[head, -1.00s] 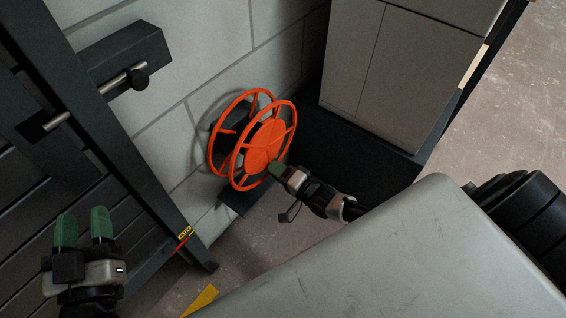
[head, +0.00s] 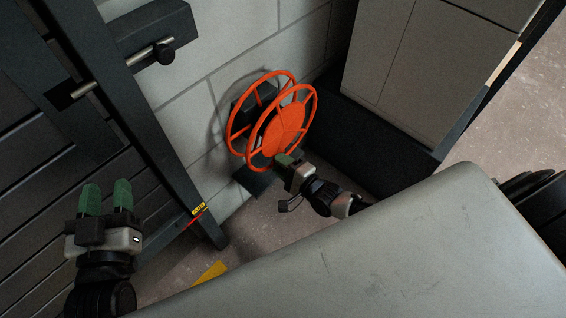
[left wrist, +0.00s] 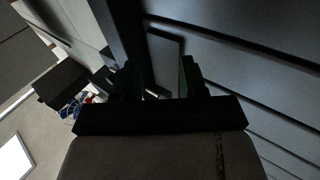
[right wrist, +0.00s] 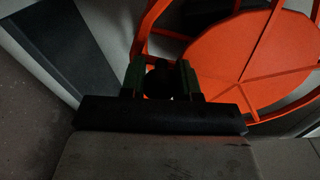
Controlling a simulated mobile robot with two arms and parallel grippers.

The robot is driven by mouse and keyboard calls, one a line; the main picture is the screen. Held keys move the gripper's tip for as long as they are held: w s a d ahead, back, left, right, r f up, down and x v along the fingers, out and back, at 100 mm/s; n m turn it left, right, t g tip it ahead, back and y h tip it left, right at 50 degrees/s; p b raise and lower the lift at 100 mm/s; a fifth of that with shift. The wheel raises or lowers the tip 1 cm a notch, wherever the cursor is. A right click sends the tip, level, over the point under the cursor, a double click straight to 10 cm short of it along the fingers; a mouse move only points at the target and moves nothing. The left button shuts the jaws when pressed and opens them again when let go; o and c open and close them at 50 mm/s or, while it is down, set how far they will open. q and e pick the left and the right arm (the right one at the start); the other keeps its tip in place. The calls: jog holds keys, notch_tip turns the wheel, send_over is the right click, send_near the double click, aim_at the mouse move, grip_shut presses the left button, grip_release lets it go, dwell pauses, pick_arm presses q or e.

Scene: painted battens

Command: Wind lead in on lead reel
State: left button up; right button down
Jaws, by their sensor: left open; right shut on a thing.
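The lead reel (head: 284,131) is bright orange, with two spoked rims, and stands low against the block wall. It fills the upper right of the right wrist view (right wrist: 243,45). I cannot make out a lead on it. My right gripper (head: 286,160) is at the lower edge of the reel's near face. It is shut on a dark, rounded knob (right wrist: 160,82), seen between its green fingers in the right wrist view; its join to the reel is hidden. My left gripper (head: 107,196) is open and empty, in front of the dark slatted door, well left of the reel.
A dark door or gate frame (head: 140,120) with a bolt (head: 120,68) stands at left. A pale cabinet (head: 415,60) on a dark plinth stands right of the reel. A large grey surface (head: 370,260) fills the lower right foreground. A yellow floor marking (head: 210,271) shows below.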

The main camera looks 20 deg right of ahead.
dwell(0.3)
jog(key=c, duration=0.8)
grip_release()
jog(key=shift+s, duration=0.15)
jog(key=shift+s+d, duration=0.2)
jog(key=shift+s, duration=0.1)
pick_arm(q)
notch_tip(320, 180, down, 7)
jog(key=s+a+g+y+p, duration=0.1)
jog(key=s+g+y+p, duration=0.1)
jog(key=g, duration=0.4)
jog(key=shift+s+a, duration=0.15)
jog(key=shift+a, duration=0.25)
pick_arm(e)
jog(key=shift+v, duration=4.95)
pick_arm(q)
jog(key=shift+r, duration=0.1)
